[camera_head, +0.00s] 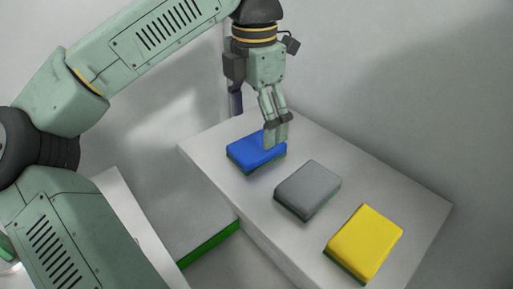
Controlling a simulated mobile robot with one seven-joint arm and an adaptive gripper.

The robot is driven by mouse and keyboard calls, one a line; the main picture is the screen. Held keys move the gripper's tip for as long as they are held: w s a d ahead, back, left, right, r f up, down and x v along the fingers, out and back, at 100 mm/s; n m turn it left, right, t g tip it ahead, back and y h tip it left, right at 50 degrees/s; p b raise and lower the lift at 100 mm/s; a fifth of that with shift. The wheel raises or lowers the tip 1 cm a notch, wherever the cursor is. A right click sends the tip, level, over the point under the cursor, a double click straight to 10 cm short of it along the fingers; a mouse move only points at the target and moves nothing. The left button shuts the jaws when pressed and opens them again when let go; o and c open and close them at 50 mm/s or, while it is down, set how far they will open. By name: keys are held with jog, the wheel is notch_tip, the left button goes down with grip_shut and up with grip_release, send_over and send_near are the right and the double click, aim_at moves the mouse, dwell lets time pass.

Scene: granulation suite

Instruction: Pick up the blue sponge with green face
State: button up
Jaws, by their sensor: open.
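The blue sponge (248,153) lies flat on a light grey table, its blue side up and a thin green layer showing along its lower edge. It is the farthest back of a row of sponges. My gripper (275,138) points down over the right end of the blue sponge. Its fingertips cover that end of the sponge. The fingers are open, though they look close together from this side. Whether they touch the sponge or hang above it I cannot tell. Nothing is seen held between them.
A grey sponge (308,189) and a yellow sponge (366,242) lie on the same table (412,201), nearer and to the right, both with green undersides. A lower pale surface with a green edge (210,244) is at the left. Walls stand close behind the table.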

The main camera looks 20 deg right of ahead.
aim_at(257, 144)
jog(key=f, duration=0.4)
jog(key=shift+d+f+p, duration=0.2)
jog(key=shift+f+p, duration=0.2)
jog(key=shift+c, duration=0.6)
jog(key=c, duration=0.9)
jog(key=shift+o, duration=0.2)
jog(key=shift+r, duration=0.1)
notch_tip(257, 144, up, 10)
